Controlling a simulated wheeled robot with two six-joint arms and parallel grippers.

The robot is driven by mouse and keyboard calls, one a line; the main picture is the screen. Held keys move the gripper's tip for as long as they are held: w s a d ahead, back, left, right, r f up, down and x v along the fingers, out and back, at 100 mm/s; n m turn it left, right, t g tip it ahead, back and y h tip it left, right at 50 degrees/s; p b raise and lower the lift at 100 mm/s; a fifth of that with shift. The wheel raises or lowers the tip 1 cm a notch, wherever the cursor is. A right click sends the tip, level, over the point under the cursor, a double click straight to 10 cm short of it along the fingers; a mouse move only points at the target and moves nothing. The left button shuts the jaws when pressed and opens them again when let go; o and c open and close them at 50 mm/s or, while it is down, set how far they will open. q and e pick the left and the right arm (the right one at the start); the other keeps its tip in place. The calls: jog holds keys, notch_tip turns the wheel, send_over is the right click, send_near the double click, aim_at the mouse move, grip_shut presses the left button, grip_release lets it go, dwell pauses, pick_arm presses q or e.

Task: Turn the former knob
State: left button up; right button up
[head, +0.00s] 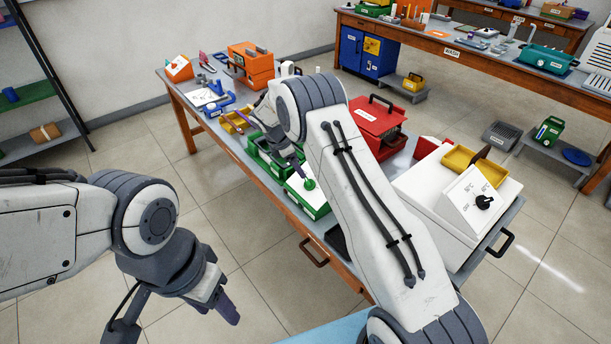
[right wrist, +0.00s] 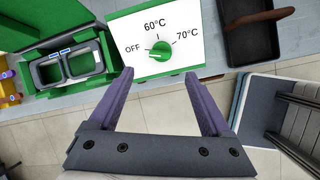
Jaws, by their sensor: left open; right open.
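A green knob (right wrist: 160,51) sits on a white dial face (right wrist: 185,22) marked OFF, 60°C and 70°C. Its light pointer mark appears turned left, toward OFF. The green knob also shows in the head view (head: 309,184), on a green-sided box (head: 318,207) at the table's front edge. My right gripper (right wrist: 156,79) is open and empty, its two purple fingers just short of the knob and apart from it. My left gripper (head: 222,305) is open, over the floor at lower left, away from the table. Which device is the former is not labelled legibly.
A white machine (head: 432,205) with a black knob (head: 484,202) stands at the table's right. A red case (head: 375,122) is behind my right arm. Green bins (head: 262,152) lie left of the dial box. A dark tray (right wrist: 252,42) lies right of it.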

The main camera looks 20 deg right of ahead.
aim_at(307, 180)
jog(key=p+x, duration=0.2)
jog(key=x, duration=0.6)
jog(key=shift+f, duration=0.2)
jog(key=shift+p+x, duration=0.3)
jog(key=shift+x, duration=0.5)
jog(key=shift+c, duration=0.4)
